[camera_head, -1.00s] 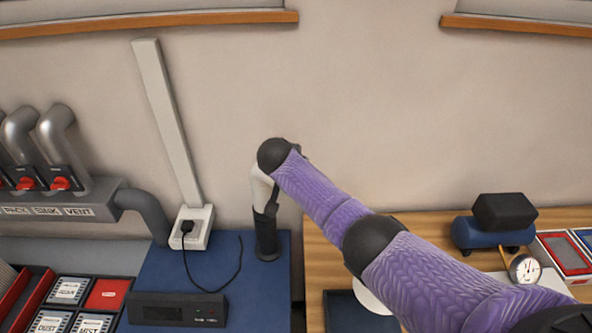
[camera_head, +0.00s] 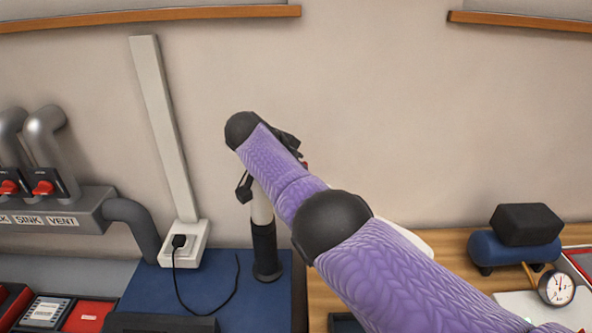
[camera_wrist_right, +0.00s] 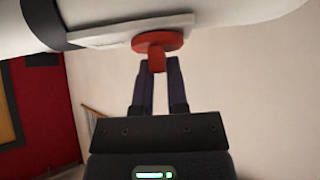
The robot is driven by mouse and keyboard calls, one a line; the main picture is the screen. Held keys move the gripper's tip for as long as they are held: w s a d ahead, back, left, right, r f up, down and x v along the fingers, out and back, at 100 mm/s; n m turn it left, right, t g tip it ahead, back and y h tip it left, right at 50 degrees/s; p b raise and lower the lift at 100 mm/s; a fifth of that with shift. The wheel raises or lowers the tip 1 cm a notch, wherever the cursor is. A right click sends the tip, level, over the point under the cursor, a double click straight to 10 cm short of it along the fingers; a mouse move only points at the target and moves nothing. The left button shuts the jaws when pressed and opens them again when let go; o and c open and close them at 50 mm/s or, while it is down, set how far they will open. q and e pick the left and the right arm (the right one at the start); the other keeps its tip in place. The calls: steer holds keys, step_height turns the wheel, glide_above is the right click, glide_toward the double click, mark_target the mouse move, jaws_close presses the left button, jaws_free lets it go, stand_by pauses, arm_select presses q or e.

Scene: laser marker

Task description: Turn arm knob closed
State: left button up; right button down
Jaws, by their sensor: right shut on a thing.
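The red arm knob (camera_wrist_right: 157,41) shows in the right wrist view, a round disc with a short tab, on a pale plate under a white tube (camera_wrist_right: 110,18). My right gripper (camera_wrist_right: 158,68) is shut on its tab from below. In the head view a small red bit (camera_head: 304,164), likely the knob, shows beside my right gripper (camera_head: 296,152). My purple right arm hides most of the gripper and upper tube there. The white arm's lower post (camera_head: 262,207) stands upright with a dark sleeve and base. My left gripper is not in view.
A white socket box (camera_head: 184,243) with a black plug and cable is left of the post on the blue bench (camera_head: 205,285). Grey pipes with red valves (camera_head: 43,188) stand further left. A blue compressor (camera_head: 513,250) and a gauge (camera_head: 556,288) are at right.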

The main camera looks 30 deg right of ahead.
steer(key=c, duration=0.6)
jaws_free()
steer(key=shift+c, duration=0.2)
steer(key=v, duration=1)
